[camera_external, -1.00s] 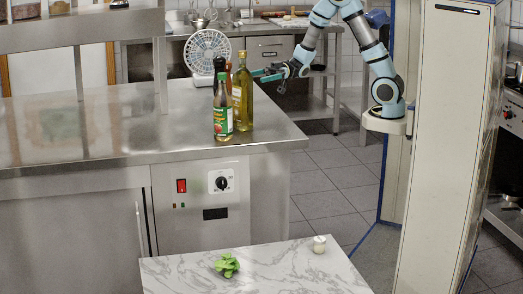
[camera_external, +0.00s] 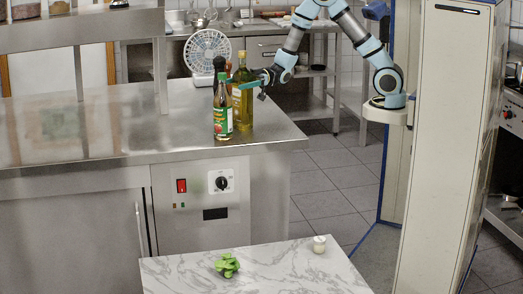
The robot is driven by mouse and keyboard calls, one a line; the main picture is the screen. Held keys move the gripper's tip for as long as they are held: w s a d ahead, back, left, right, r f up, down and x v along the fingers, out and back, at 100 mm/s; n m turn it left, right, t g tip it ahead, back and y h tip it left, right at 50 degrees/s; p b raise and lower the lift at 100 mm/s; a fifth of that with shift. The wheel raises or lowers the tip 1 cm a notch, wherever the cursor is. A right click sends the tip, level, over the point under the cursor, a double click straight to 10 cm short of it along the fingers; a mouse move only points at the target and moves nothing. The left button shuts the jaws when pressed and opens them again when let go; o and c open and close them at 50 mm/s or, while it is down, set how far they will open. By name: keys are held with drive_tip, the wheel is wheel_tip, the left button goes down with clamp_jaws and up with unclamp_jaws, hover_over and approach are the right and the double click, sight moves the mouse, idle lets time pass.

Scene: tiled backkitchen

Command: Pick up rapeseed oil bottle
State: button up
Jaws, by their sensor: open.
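A tall golden oil bottle (camera_external: 242,108), likely the rapeseed oil, stands upright near the right end of the steel counter (camera_external: 90,135). Its label is too small to read. A shorter bottle (camera_external: 222,118) with a green and red label stands just in front and to its left, partly overlapping it in the picture. My gripper (camera_external: 241,84) is open and reaches in from the right at the upper part of the golden bottle. One teal finger shows across the bottle's near side; the other is mostly hidden. I cannot tell whether the fingers touch the glass.
A dark-capped bottle top (camera_external: 228,70) shows behind the two bottles. A white fan (camera_external: 208,47) stands behind on the counter. The counter's left part is clear. A marble table (camera_external: 262,270) with a green plant (camera_external: 227,265) and a small white jar (camera_external: 319,244) is in front.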

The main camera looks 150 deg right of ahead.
clamp_jaws()
idle(0.8)
